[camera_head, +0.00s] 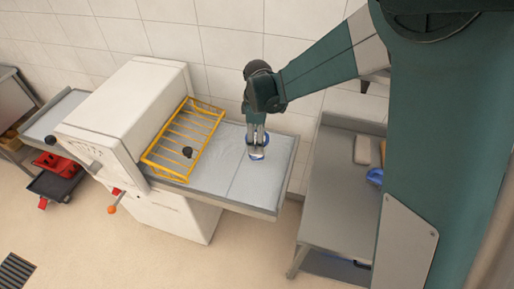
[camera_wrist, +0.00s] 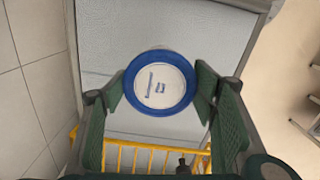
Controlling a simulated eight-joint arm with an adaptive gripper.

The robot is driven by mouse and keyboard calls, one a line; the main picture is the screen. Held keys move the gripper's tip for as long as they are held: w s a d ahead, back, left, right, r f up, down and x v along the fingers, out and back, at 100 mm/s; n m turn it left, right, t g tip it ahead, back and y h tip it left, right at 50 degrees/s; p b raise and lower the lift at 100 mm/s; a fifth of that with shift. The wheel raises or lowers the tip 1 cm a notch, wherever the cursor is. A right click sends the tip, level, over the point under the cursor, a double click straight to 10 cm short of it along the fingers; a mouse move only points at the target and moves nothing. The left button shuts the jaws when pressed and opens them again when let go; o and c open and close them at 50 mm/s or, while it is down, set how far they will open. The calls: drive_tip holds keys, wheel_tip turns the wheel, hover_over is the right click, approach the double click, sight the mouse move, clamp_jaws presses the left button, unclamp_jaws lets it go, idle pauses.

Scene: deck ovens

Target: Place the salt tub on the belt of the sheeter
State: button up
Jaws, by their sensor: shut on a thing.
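The salt tub (camera_wrist: 160,86) is round, with a white labelled top and a blue rim. In the wrist view it sits between the two green fingers of my gripper (camera_wrist: 162,100), which is shut on it. In the head view my gripper (camera_head: 258,150) points down over the right part of the sheeter's belt (camera_head: 213,177), and the tub (camera_head: 258,156) is partly hidden by the fingers. The tub is at or just above the belt surface; I cannot tell if it touches. The sheeter (camera_head: 128,110) is a white machine with grey belt wings on both sides.
A yellow wire guard (camera_head: 170,142) stands over the belt left of the tub, with a dark knob (camera_head: 187,152) by it. A steel table (camera_head: 338,205) with a blue item (camera_head: 375,176) is on the right. The belt around the tub is clear.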

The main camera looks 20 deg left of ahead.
drive_tip(key=shift+f, duration=0.5)
drive_tip(key=shift+f, duration=0.1)
drive_tip(key=shift+f, duration=1.95)
drive_tip(key=shift+f, duration=0.15)
drive_tip(key=o, duration=1.3)
drive_tip(key=shift+o, duration=0.2)
drive_tip(key=shift+r, duration=6.15)
